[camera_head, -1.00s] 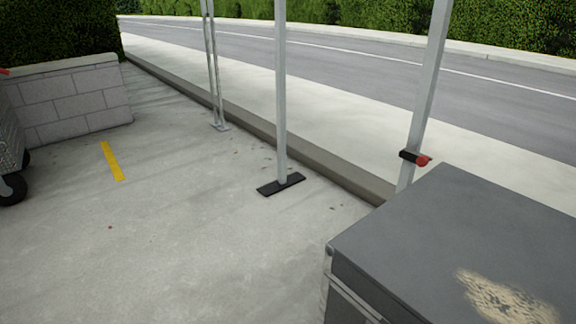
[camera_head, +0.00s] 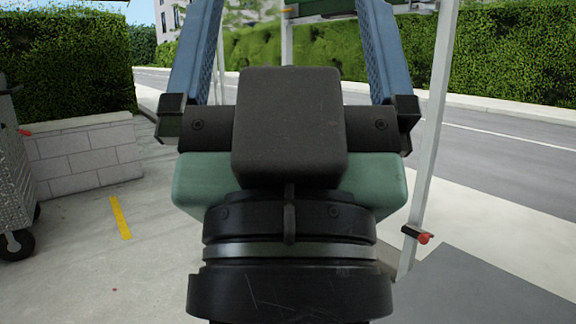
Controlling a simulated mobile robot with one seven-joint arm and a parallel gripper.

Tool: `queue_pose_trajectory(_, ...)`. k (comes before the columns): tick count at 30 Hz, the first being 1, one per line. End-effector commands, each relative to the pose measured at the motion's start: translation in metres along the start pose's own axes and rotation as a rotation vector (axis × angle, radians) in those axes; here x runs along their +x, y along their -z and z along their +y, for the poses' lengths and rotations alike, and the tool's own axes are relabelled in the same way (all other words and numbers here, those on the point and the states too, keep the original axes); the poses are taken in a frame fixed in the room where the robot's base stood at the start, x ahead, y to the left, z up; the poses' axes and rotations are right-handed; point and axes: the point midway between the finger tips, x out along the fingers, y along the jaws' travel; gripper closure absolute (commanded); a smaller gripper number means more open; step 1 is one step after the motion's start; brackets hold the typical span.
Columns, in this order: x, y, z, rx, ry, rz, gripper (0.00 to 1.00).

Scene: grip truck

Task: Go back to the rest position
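My gripper (camera_head: 288,30) fills the middle of the head view, pointing up and away from the camera. Its two blue fingers stand wide apart, with hedge and a pole showing between them. Nothing shows held between the visible parts of the fingers. The fingertips are cut off by the top edge. The dark wrist and green gripper body hide much of the ground behind them.
A grey box top (camera_head: 470,285) lies at the lower right, beside a pale post (camera_head: 432,150) with a red knob (camera_head: 424,239). A metal cart (camera_head: 15,180) stands at the left, near a low block wall (camera_head: 85,160).

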Motion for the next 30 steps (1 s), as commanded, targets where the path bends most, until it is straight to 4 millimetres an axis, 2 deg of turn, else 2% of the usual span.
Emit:
queue_pose_trajectory(1, 0.021, 0.026, 0.0, 0.007, 0.005, 0.016, 0.0)
queue_pose_trajectory(30, 0.236, 0.223, -0.001, 0.004, 0.005, -0.001, 0.0)
